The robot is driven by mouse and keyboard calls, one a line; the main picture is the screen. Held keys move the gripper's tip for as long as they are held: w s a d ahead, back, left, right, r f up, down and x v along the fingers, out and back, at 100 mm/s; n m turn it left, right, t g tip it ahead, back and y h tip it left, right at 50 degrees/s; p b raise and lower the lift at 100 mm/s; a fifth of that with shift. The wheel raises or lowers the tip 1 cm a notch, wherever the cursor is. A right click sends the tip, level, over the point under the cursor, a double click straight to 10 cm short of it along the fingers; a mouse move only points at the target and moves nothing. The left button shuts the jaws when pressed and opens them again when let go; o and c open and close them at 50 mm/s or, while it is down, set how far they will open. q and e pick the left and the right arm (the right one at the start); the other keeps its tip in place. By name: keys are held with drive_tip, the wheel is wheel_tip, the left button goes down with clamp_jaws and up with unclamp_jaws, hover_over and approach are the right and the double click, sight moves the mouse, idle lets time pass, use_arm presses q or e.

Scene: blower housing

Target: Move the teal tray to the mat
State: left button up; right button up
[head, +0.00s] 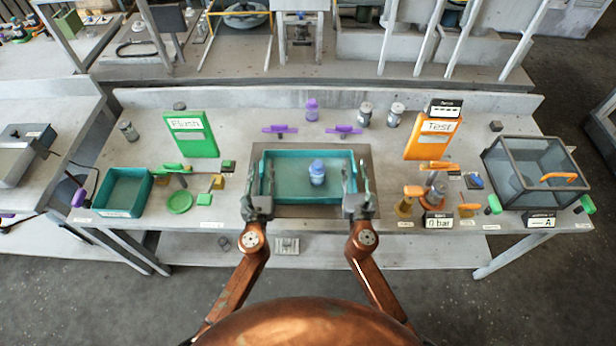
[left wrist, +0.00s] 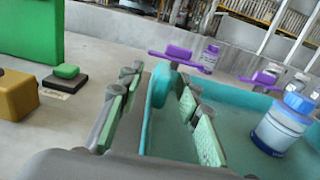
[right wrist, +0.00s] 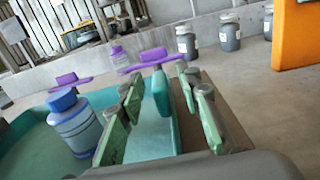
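A teal tray (head: 310,199) is at the bench's middle, over a grey-brown mat (head: 310,212) whose border shows around it. Whether it rests flat on the mat is hard to tell. A blue-lidded jar (head: 317,174) stands inside it. My left gripper (head: 263,180) is at the tray's left end; in the left wrist view its fingers (left wrist: 150,120) stand apart on either side of the end wall. My right gripper (head: 357,178) is at the right end; its fingers (right wrist: 163,120) likewise stand apart around that wall. Neither visibly pinches it.
Another, smaller teal tray (head: 123,192) stands at the bench's left. A green panel (head: 190,134) and an orange panel (head: 428,135) flank the middle. Purple handles (head: 280,129) and jars (head: 365,113) lie behind. A clear box (head: 536,172) is at right.

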use_arm(q)
drive_tip(key=shift+w, duration=0.2)
use_arm(e)
drive_tip(key=shift+w, duration=0.1)
use_arm(q)
drive_tip(key=shift+c, duration=0.7)
use_arm(e)
drive_tip(key=shift+c, duration=0.7)
use_arm(q)
clamp_jaws()
use_arm(e)
clamp_jaws()
